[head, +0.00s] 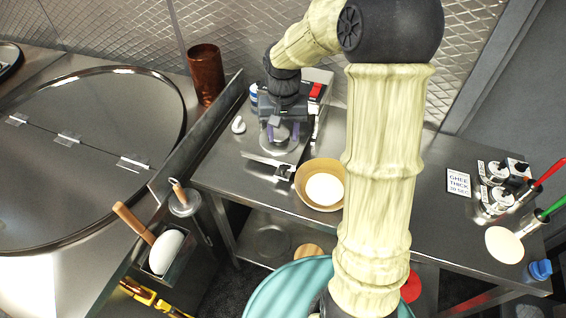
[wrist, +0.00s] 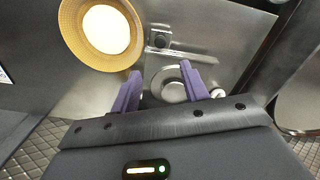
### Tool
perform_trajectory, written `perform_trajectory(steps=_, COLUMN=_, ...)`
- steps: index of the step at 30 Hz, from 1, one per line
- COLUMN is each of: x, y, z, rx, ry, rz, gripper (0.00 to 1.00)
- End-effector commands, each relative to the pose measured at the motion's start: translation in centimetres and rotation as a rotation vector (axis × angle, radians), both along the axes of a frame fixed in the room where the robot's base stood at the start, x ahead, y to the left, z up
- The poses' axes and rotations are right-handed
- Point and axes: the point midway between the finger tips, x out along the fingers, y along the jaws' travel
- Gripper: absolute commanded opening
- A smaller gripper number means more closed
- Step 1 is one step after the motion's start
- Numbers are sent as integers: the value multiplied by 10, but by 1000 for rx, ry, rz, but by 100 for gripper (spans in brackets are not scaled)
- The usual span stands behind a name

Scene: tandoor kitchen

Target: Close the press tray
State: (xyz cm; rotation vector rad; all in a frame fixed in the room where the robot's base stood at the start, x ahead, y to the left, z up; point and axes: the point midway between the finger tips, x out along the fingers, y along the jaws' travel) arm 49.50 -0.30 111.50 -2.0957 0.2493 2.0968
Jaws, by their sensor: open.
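The press tray (head: 268,144) is a bright metal piece with a round disc, standing out at the front of the press (head: 323,84) on the steel counter. A flat plate with a dark knob or handle (head: 285,172) lies at its front. In the wrist view the round disc (wrist: 172,86) shows between the fingers and the dark knob (wrist: 159,40) lies beyond them. My gripper (head: 283,124) is open, with its two purple fingers above the disc; in the wrist view the fingers (wrist: 161,70) are apart and empty. My wrist hides much of the press. Contact with the tray cannot be told.
A tan bowl with white contents (head: 308,170) stands close at the right of the tray. A small white object (head: 238,125) lies at the left. A raised metal wall (head: 205,125) separates the counter from the round oven top (head: 70,190). A copper cup (head: 206,75) stands behind.

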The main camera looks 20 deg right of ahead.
Motion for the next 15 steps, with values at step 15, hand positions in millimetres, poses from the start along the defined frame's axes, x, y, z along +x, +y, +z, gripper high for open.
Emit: perform_trajectory(steps=15, x=-1, y=0, z=-93, rx=0, ry=5, rz=2, gripper=45)
